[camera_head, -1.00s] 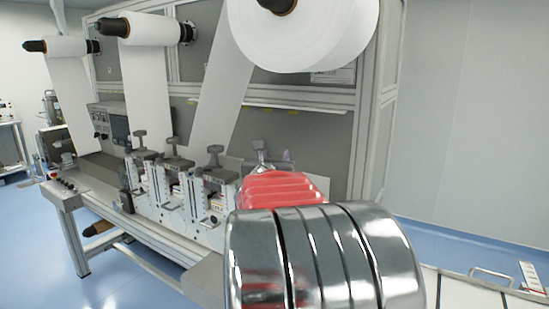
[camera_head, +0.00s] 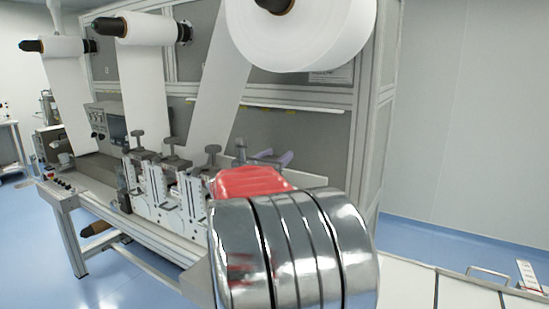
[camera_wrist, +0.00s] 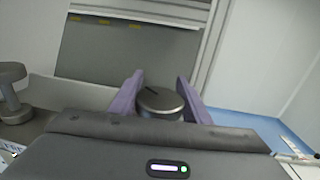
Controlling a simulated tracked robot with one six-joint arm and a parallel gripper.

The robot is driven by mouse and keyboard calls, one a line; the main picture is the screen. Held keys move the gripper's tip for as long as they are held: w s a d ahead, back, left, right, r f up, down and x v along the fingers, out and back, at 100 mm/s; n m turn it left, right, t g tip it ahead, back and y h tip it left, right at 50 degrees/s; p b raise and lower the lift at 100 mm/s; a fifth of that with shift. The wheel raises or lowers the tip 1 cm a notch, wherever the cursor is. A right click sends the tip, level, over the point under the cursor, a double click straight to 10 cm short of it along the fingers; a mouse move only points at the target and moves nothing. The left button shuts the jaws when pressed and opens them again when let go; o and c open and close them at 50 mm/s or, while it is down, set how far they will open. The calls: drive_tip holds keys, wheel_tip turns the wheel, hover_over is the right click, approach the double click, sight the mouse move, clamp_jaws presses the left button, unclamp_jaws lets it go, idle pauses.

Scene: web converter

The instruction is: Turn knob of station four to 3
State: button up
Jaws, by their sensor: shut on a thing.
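In the wrist view the knob (camera_wrist: 160,101) is a round grey cap with a dark mark line on its top, the line pointing to the upper left. My gripper (camera_wrist: 160,92) has its two purple fingers on either side of this knob and is shut on it. In the head view my gripper (camera_head: 265,158) shows at the far end of my red and chrome arm, at the right end of the row of stations. My arm hides most of that station. I cannot read any scale or number around the knob.
A neighbouring T-shaped knob (camera_wrist: 12,90) stands left of my gripper in the wrist view. Further knobs (camera_head: 175,142) stand along the machine in the head view. White web rolls (camera_head: 305,35) hang above. Open blue floor (camera_head: 450,247) lies to the right.

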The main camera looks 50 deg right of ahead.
drive_tip(key=shift+s+a+m+g+y, duration=0.1)
drive_tip(key=shift+s+m+g+y, duration=0.45)
drive_tip(key=shift+m+g, duration=1.5)
drive_tip(key=shift+s+a+m+g+y, duration=0.15)
drive_tip(key=shift+s+m+g+y, duration=0.8)
drive_tip(key=shift+g, duration=1.95)
drive_tip(key=shift+s+a+m+g+y, duration=0.1)
drive_tip(key=shift+m+g+y, duration=0.2)
drive_tip(key=shift+m+g, duration=1.95)
drive_tip(key=shift+g, duration=0.3)
drive_tip(key=o, duration=1)
drive_tip(key=v, duration=1.4)
